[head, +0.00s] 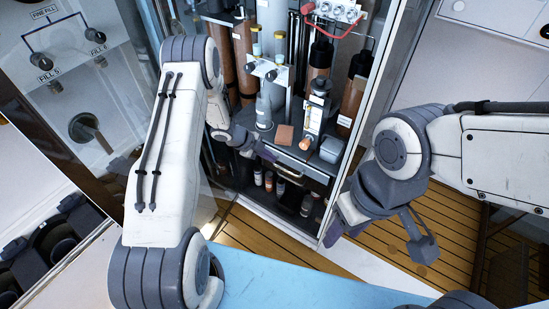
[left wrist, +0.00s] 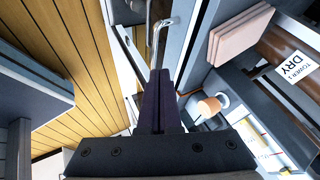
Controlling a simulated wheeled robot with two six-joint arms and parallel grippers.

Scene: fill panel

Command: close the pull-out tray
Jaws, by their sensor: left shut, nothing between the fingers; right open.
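The pull-out tray (head: 312,172) is a dark shelf in the open cabinet, with a metal bar handle (head: 287,171) on its front. It carries a brown block (head: 284,135), bottles and a grey part. My left gripper (head: 268,153) is shut and empty at the tray's front left, close to the handle. In the left wrist view its closed dark fingers (left wrist: 160,78) point toward the handle (left wrist: 155,38); whether they touch it I cannot tell. My right gripper (head: 380,240) is open and empty, in front of the cabinet's right edge.
Small bottles (head: 280,186) stand in the compartment below the tray. Brown cylinders (head: 245,55) and tubing fill the cabinet above. A glass door stands open at left. Wooden floor (head: 265,238) lies in front, and a light blue surface (head: 290,283) is nearest me.

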